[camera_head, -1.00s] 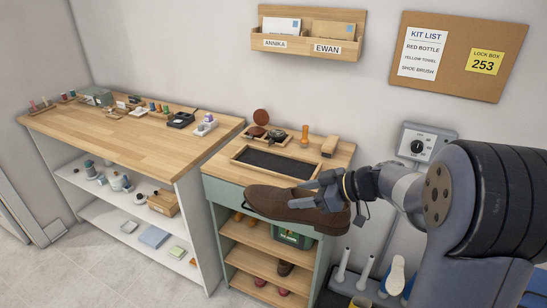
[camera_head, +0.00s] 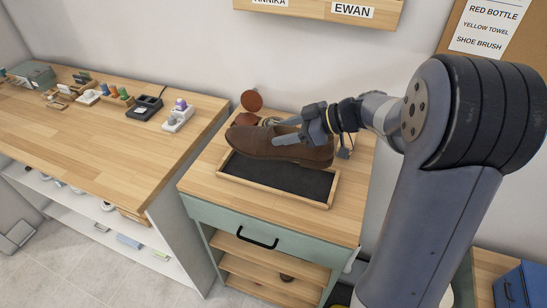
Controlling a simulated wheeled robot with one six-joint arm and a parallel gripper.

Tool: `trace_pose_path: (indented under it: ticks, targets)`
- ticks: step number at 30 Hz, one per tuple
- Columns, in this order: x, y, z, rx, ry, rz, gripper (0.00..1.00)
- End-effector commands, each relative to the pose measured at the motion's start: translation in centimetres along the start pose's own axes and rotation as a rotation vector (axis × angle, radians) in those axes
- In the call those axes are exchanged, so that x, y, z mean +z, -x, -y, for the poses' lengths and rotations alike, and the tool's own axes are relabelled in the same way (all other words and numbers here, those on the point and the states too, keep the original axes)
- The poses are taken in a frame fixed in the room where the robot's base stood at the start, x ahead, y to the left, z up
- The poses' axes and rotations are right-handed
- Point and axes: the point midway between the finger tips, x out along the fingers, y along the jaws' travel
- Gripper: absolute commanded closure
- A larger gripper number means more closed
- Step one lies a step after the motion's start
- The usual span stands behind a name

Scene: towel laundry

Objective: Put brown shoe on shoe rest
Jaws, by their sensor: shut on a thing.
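The brown shoe (camera_head: 262,145) is in my gripper (camera_head: 290,137), which is shut on it near the shoe's opening. The shoe rest is a dark mat (camera_head: 285,180) in a wooden frame (camera_head: 262,193) on top of the green cabinet. The shoe covers part of the mat's back edge. I cannot tell for sure whether the shoe touches the mat, but it seems to be above it.
An open polish tin (camera_head: 251,101) stands behind the shoe. The cabinet's wooden top (camera_head: 345,205) is clear to the right and front. A long wooden workbench (camera_head: 110,140) with small items stands to the left. A blue box (camera_head: 515,290) is at the lower right.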

Motion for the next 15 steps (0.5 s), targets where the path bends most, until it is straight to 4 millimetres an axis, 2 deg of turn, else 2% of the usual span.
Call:
trace_pose_path:
  ticks: [9, 15]
  targets:
    - [4.5, -2.5, 0.0, -0.001, -0.004, 0.000, 0.94]
    - [5.9, -3.2, 0.0, -0.001, -0.003, -0.001, 0.94]
